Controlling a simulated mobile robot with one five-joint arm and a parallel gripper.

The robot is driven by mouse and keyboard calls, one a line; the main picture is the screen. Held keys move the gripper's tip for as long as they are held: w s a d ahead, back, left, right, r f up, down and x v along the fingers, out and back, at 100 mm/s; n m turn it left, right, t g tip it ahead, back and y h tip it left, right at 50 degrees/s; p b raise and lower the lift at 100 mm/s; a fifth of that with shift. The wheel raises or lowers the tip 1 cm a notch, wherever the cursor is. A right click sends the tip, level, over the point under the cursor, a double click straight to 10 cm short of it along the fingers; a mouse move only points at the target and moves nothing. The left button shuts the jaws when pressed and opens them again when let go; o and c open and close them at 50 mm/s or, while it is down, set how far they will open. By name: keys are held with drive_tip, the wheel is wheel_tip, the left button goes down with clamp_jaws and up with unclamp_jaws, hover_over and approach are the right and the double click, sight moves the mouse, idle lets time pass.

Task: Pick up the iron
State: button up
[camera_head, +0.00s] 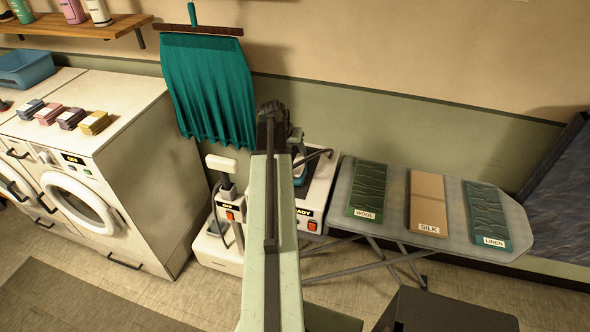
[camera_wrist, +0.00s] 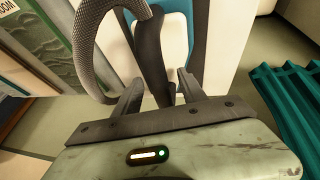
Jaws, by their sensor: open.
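The iron (camera_head: 299,173) is mostly hidden behind my arm in the head view. A bit of its blue body shows on the white station marked READY (camera_head: 318,190). In the wrist view the iron's dark handle (camera_wrist: 151,58) stands between the two fingers of my gripper (camera_wrist: 158,80), with a gap visible at the sides. The teal and white parts behind the handle seem to be the iron's body. A grey braided cord loops beside the left finger. My gripper is open. Its end in the head view (camera_head: 274,118) is over the station, with the fingers hard to make out.
An ironing board (camera_head: 390,215) with wool, silk and linen panels stands right of the station. A teal cloth (camera_head: 207,90) hangs on the wall behind.

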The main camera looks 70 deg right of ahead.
drive_tip(key=shift+r, duration=0.1)
clamp_jaws()
idle(1.2)
